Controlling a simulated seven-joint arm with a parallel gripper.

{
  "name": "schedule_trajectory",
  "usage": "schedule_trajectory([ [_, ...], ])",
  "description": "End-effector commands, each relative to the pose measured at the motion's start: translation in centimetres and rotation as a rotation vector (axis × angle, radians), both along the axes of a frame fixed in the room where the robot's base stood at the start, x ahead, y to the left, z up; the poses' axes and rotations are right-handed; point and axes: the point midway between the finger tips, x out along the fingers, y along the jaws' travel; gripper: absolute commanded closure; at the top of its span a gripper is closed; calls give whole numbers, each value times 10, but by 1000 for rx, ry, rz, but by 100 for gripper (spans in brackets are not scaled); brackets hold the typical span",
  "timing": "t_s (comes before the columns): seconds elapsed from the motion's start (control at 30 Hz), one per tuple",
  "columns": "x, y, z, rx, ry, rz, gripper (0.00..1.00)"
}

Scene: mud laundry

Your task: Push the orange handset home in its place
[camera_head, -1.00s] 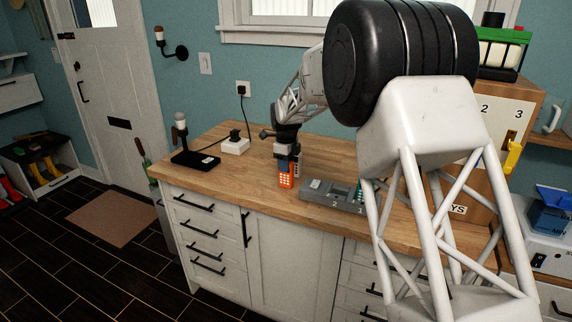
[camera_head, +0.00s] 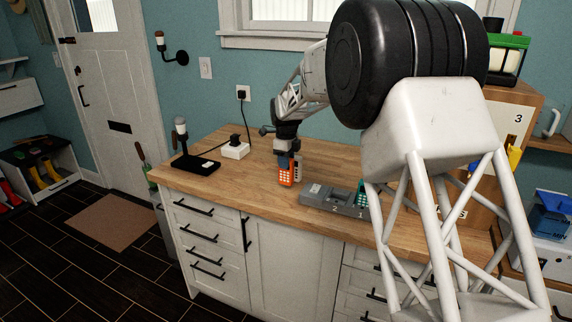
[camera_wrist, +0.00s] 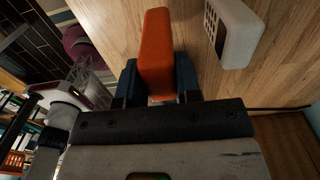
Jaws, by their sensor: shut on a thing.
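The orange handset (camera_head: 287,173) is upright above the wooden counter, its light keypad facing the head camera. My gripper (camera_head: 288,157) is shut on its upper part from above. In the wrist view the orange handset (camera_wrist: 156,48) sits between the two blue fingers (camera_wrist: 157,85). The grey dock (camera_head: 323,196), marked 2 and 1, lies to the right of the handset, apart from it. A green handset (camera_head: 362,194) stands at the dock's 1 end, partly hidden by my arm. The place by the 2 looks empty.
A white socket block (camera_head: 235,150) with a black plug and a black lamp-like stand (camera_head: 190,164) are to the left on the counter (camera_head: 240,188). A wooden key cabinet (camera_head: 480,205) stands right, behind my arm. The counter between the socket block and the handset is clear.

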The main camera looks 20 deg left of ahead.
Motion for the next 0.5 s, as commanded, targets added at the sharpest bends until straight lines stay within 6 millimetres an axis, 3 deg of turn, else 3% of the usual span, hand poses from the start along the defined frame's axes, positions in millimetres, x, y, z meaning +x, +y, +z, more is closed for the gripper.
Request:
schedule_trajectory([
  [0.5,0,0,22,0,0,0,85],
])
